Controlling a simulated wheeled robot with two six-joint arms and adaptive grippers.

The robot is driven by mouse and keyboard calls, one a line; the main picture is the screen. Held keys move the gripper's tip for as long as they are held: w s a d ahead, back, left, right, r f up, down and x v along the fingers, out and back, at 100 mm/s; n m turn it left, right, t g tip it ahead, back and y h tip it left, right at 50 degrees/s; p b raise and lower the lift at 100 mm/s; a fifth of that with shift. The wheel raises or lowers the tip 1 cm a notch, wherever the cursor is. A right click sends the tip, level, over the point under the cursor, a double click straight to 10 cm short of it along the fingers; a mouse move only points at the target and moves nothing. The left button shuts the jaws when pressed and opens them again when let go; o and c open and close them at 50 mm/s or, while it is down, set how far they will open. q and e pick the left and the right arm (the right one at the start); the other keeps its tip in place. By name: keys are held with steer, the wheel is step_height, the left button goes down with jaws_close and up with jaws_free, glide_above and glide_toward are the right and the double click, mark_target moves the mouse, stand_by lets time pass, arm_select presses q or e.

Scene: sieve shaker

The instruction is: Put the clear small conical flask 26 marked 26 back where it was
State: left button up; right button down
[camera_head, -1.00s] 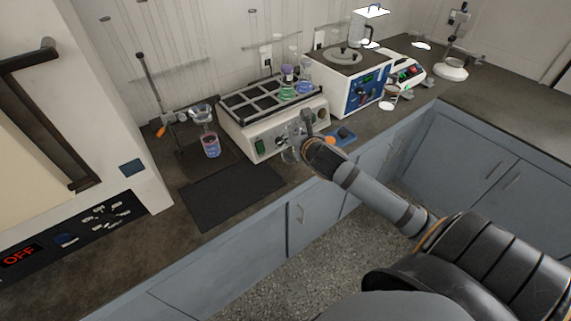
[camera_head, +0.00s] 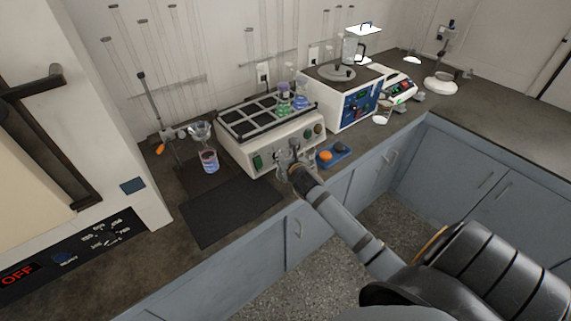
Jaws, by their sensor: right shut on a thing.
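My right gripper (camera_head: 287,160) is shut on a clear small conical flask (camera_head: 282,171) in front of the shaker's control panel, at the front part of the bench. The flask is partly hidden by the gripper and its mark cannot be read. I cannot tell whether its base touches the bench. My left gripper is not in view.
The shaker (camera_head: 240,145) has a black gridded top with flasks of green (camera_head: 283,107) and blue (camera_head: 301,102) liquid. A blue tray (camera_head: 345,148) lies just right of my gripper. A dark mat (camera_head: 230,210) is bare at left. A beaker of pink-purple liquid (camera_head: 209,162) stands behind it.

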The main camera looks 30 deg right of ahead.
steer(key=shift+w+d+f, duration=0.15)
steer(key=shift+w+f, duration=0.35)
steer(key=shift+f, duration=0.05)
steer(key=shift+w+f, duration=0.1)
steer(key=shift+f, duration=1.55)
steer(key=shift+f, duration=0.15)
steer(key=c, duration=0.9)
jaws_free()
steer(key=v, duration=1.2)
